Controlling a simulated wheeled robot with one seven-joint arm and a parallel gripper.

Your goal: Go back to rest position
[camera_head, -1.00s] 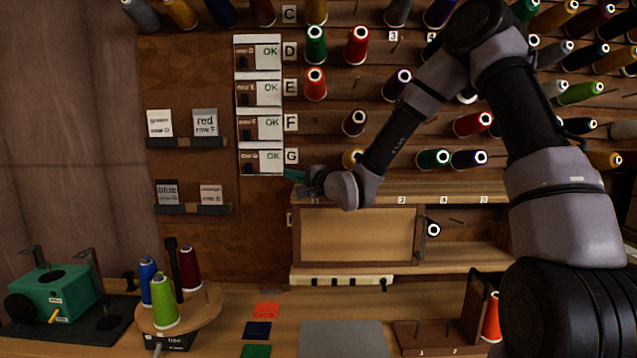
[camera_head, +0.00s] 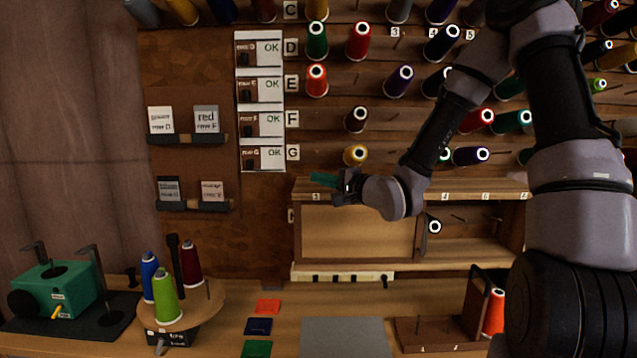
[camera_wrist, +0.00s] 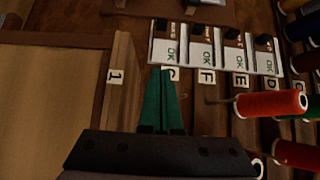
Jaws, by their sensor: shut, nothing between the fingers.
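My gripper (camera_head: 322,179) has teal fingers and is in front of the wall, just above the top of the wooden cabinet and below the yellow spool in row G. Its fingers point left and are closed together with nothing between them. In the wrist view the teal fingers (camera_wrist: 161,102) lie side by side, pointing toward the row of OK cards. My arm reaches in from the right side of the head view and hides part of the spool wall.
Spools on pegs, such as a yellow one (camera_head: 355,155), fill the wall. OK cards (camera_head: 262,158) hang left of them. The cabinet (camera_head: 358,233) stands below my gripper. A round stand (camera_head: 207,312) with several spools and a green machine (camera_head: 62,287) occupy the bench's left.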

